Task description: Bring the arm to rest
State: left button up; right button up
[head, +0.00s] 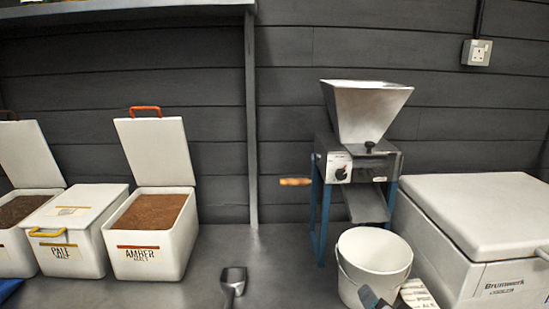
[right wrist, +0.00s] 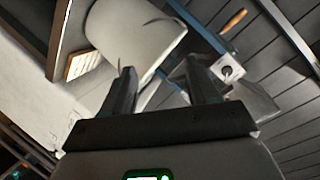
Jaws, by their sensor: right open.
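My right gripper (head: 374,299) shows only in part at the bottom edge of the head view, in front of the white bucket. In the right wrist view its two fingers (right wrist: 160,88) stand apart with nothing between them. The white bucket (right wrist: 130,38) shows beyond the fingers there, and in the head view the bucket (head: 374,250) stands upright below the chute of the grain mill (head: 365,165). I cannot tell whether the gripper touches the bucket. My left gripper is in neither view.
A metal scoop (head: 233,279) lies on the grey counter (head: 270,255). An open amber malt bin (head: 155,255) and a closed pale malt bin (head: 75,235) stand left. A large white box (head: 480,220) stands right. A printed card (head: 418,294) is beside the bucket. The counter's middle is largely clear.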

jog(key=s+a+f+n+g+y, duration=0.1)
jog(key=s+f+g, duration=0.2)
jog(key=f, duration=0.9)
jog(key=s+a+f+n+g, duration=0.1)
jog(key=s+f+g, duration=0.25)
jog(key=f, duration=0.85)
jog(key=s+a+f+n+g+y, duration=0.1)
jog(key=s+a+f+n+g, duration=0.15)
jog(key=s+f, duration=0.5)
jog(key=s+a+f+n+g+y, duration=0.1)
jog(key=s+a+f+g+y, duration=0.1)
jog(key=s+a+f+g, duration=0.35)
jog(key=s+r+p, duration=0.1)
jog(key=r+p, duration=1.2)
jog(key=s+d+r+p, duration=0.1)
jog(key=s+r+p, duration=0.1)
jog(key=r+p, duration=1.2)
jog(key=shift+s+d+r+n+t, duration=0.25)
jog(key=shift+s+n+t, duration=0.1)
jog(key=shift+n, duration=0.1)
jog(key=shift+w, duration=0.1)
